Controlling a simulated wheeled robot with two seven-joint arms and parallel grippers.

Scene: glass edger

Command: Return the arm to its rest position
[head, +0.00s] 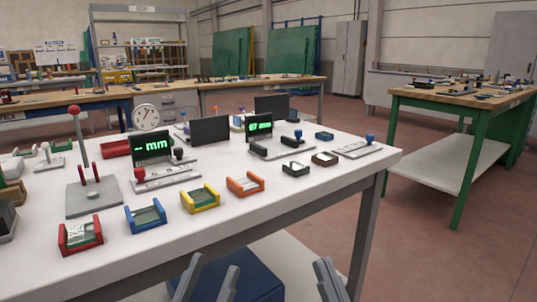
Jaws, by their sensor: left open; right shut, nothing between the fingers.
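My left gripper (214,264) shows at the bottom edge of the head view, its two fingers spread apart with nothing between them. My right gripper (325,266) shows to the right of it at the bottom edge, its fingers together and holding nothing. Both grippers appear in front of the white table's near edge, apart from the things on its top. The rest of both arms is out of view.
The white table (300,200) carries red (80,236), blue (146,216), yellow (200,199) and orange (245,184) trays near its front edge. A lever stand (93,196), a dial gauge (146,118) and green-lit displays (153,146) stand behind. A green-legged workbench (460,100) is at right.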

